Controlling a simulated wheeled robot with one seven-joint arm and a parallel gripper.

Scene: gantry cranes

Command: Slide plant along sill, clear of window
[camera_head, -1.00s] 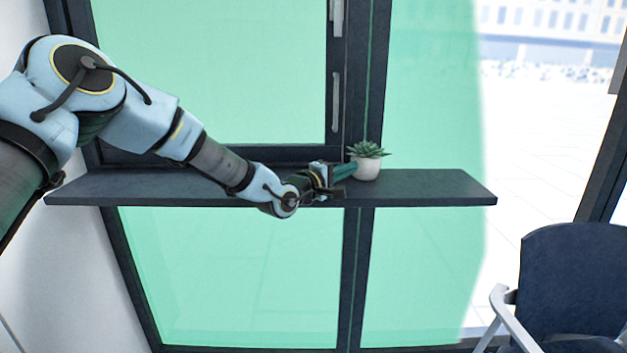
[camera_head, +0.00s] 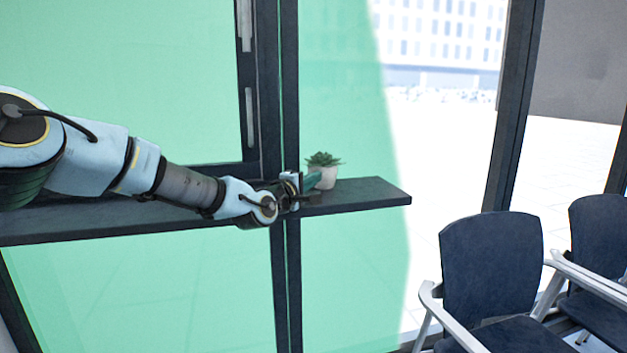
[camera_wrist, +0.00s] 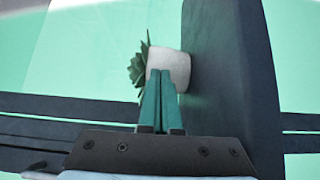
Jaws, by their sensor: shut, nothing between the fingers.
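The plant (camera_head: 322,172) is a green succulent in a small white pot, standing upright on the dark sill (camera_head: 365,193). In the head view it is right of the dark window post, with a stretch of bare sill to its right. My gripper (camera_head: 313,181) is shut and empty, its green fingertips at the pot's left side. In the wrist view the closed fingers (camera_wrist: 160,88) reach the white pot (camera_wrist: 170,68), with leaves (camera_wrist: 138,66) to its left. The fingertips appear to touch the pot, partly covering it.
The window (camera_head: 120,80) has a green tint and dark frame posts (camera_head: 268,90). The sill's right end is free, and its edge drops off there. Dark blue chairs (camera_head: 490,265) with pale armrests stand at the lower right.

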